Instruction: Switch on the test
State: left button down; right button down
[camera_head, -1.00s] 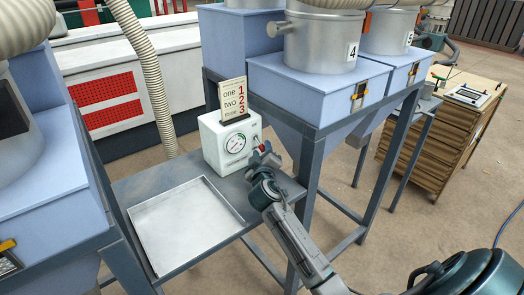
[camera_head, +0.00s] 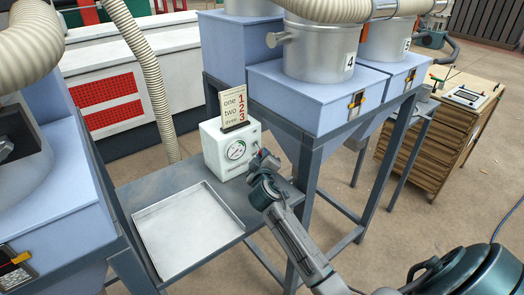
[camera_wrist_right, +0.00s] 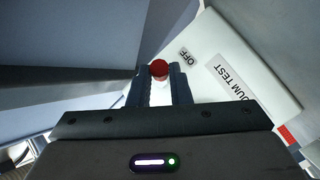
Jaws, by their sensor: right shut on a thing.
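The white test box (camera_head: 222,158) with a round gauge (camera_head: 236,150) stands on the grey metal stand. My right gripper (camera_head: 262,160) is at the right side of its front. In the right wrist view, the gripper's two fingers (camera_wrist_right: 160,78) are closed around a round red knob (camera_wrist_right: 159,68) on the box. My left gripper cannot be made out in the head view.
Blue hoppers (camera_head: 318,95) on frames flank the stand. A wooden drawer cabinet (camera_head: 440,125) is at the right.

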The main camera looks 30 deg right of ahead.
jog(key=shift+w+a+r+n+g+y+p, duration=0.1)
jog(key=shift+w+r+n+g+y+p, duration=0.15)
jog(key=shift+r+n+g+p, duration=0.85)
jog(key=shift+w+d+r+n+g+y+p, duration=0.1)
jog(key=shift+r+n+g+y+p, duration=0.4)
jog(key=shift+g+p, duration=1.2)
jog(key=shift+w+a+r+n+g+y+p, duration=0.15)
jog(key=shift+r+n+g+p, duration=0.35)
jog(key=shift+r+g+p, duration=0.7)
jog(key=shift+f+g, duration=0.2)
jog(key=shift+g, duration=0.1)
jog(key=c, duration=1.3)
grip_release()
jog(key=shift+w, duration=0.1)
